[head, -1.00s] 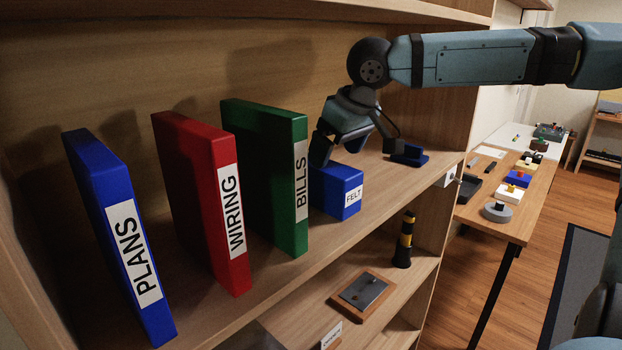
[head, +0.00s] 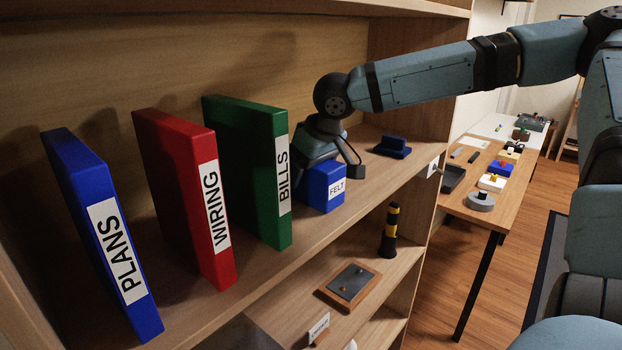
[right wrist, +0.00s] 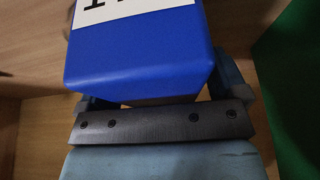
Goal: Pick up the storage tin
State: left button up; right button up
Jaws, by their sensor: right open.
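The storage tin (head: 327,188) is a blue box with a white FELT label. It stands upright on the upper shelf, just right of the green BILLS binder. My right gripper (head: 330,168) is lowered over and behind the tin, with one dark finger at its right side; the other finger is hidden. In the right wrist view the tin (right wrist: 140,50) lies between the two open fingers of the right gripper (right wrist: 158,88), close to the dark palm plate. I cannot tell whether either finger touches it. My left gripper is out of view.
The green binder (head: 284,180) stands close on the left, with red (head: 214,215) and blue (head: 120,265) binders beyond. A dark blue stand (head: 392,147) sits to the right on the shelf. The lower shelf holds a black-and-yellow torch-like object (head: 390,230) and a framed plate (head: 348,285).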

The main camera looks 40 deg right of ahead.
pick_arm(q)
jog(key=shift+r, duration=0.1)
pick_arm(e)
jog(key=shift+f, duration=0.25)
jog(key=c, duration=1.2)
jog(key=shift+r, duration=0.1)
jog(key=shift+s+r+b, duration=0.1)
jog(key=shift+r+b, duration=0.2)
jog(key=shift+r, duration=0.3)
notch_tip(320, 180, up, 6)
jog(key=shift+f, duration=0.1)
pick_arm(q)
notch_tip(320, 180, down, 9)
jog(key=b, duration=1)
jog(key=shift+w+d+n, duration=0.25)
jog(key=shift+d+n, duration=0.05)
pick_arm(e)
jog(key=s, duration=0.6)
jog(key=s+d, duration=0.1)
jog(key=s, duration=1.2)
jog(key=shift+s+d, duration=0.3)
jog(key=shift+d, duration=0.05)
